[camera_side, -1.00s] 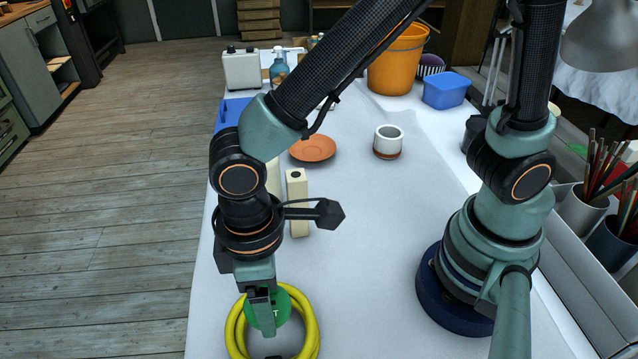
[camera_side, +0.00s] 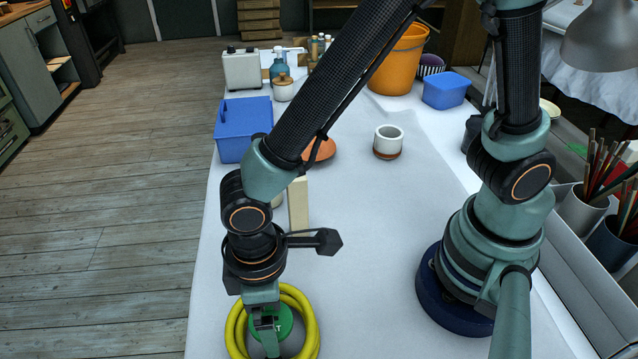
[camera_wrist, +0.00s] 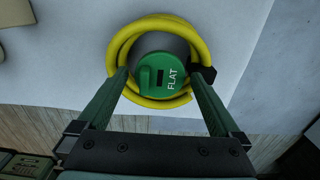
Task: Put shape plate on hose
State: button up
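The shape plate (camera_side: 285,317) is a green disc marked FLAT, with a raised green tab and a dark slot on its face. A grey part shows beneath it. It lies within the outline of the yellow coiled hose (camera_side: 311,322). In the wrist view the plate (camera_wrist: 172,68) overlaps the near inner side of the hose (camera_wrist: 200,45); I cannot tell how its weight rests. My gripper (camera_wrist: 160,75) is open, with one finger on each side of the plate and gaps between. In the side view my gripper (camera_side: 266,330) hides part of the plate.
A cream block (camera_side: 298,208), a terracotta saucer (camera_side: 322,150) and a white cup (camera_side: 388,142) stand behind the hose. A blue container (camera_side: 240,130) is at the left edge. The white table (camera_side: 370,250) is clear to the right of the hose.

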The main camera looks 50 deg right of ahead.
jog(key=shift+r, duration=0.15)
notch_tip(320, 180, up, 12)
jog(key=f, duration=0.1)
jog(key=w+d+r+m+t, duration=0.2)
jog(key=d+m, duration=0.1)
jog(key=d, duration=0.5)
jog(key=w+d+r+m+t, duration=0.1)
jog(key=w+d+r+m, duration=0.2)
jog(key=d, duration=0.6)
jog(key=w+d+r+m+t, duration=0.2)
jog(key=d+m, duration=0.1)
jog(key=d, duration=0.6)
jog(key=shift+w+r+t, duration=0.15)
jog(key=shift+r+t, duration=0.15)
jog(key=shift+r, duration=0.05)
